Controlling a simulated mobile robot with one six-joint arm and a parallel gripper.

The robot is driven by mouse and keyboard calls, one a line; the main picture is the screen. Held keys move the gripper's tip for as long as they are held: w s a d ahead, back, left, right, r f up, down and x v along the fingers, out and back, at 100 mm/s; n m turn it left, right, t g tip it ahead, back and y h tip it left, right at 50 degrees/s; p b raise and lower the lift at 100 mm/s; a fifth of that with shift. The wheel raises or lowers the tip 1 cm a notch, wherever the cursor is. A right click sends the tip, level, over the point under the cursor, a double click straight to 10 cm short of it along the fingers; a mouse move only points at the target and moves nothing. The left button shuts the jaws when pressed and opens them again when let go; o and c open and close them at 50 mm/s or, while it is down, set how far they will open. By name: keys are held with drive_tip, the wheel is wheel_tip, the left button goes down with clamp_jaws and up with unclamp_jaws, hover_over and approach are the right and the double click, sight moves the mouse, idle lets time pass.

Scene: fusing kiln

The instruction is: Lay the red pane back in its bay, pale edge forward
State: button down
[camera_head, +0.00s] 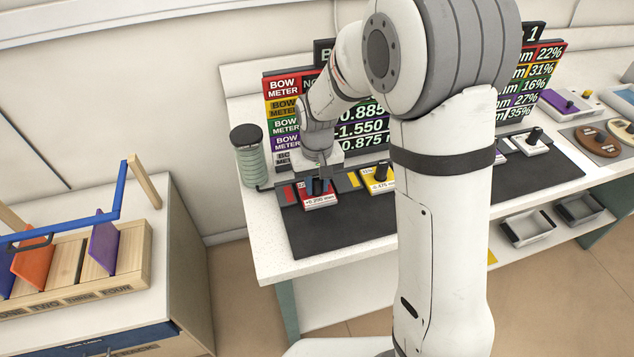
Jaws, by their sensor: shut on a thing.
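The red pane (320,202) is a small flat red plate with a pale strip reading about "+0.200 mm" along its front edge, facing the bench front. My gripper (319,186) points down over it and is shut on its upright grip, which the fingers mostly hide. The pane is at or just above the dark mat (345,233); I cannot tell whether it touches. A red patch (290,193) lies just left of the pane, beside the mat's back edge. The bay's outline under the pane is hidden.
A yellow pane (380,181) with a black knob lies to the right, close to my arm. A green ribbed cylinder (250,158) stands at left and a bow meter board (283,110) behind. A wooden rack (130,262) holds coloured panes at far left. The front of the mat is clear.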

sight(317, 178)
drive_tip(key=c, duration=1.2)
unclamp_jaws()
drive_tip(key=shift+o, duration=0.2)
wheel_tip(317, 178, up, 12)
drive_tip(key=shift+f+b, duration=0.2)
drive_tip(key=shift+b, duration=0.2)
drive_tip(key=s+d+r+m+t, duration=0.1)
drive_tip(key=s+d, duration=0.6)
drive_tip(key=s, duration=0.2)
drive_tip(key=s+d+r+m+t, duration=0.1)
drive_tip(key=s+d+m+t, duration=0.1)
drive_tip(key=s+d, duration=0.5)
drive_tip(key=s, duration=0.3)
drive_tip(key=shift+s+d, duration=0.2)
drive_tip(key=shift+d, duration=0.1)
drive_tip(key=shift+r, duration=0.1)
drive_tip(key=shift+c, duration=0.6)
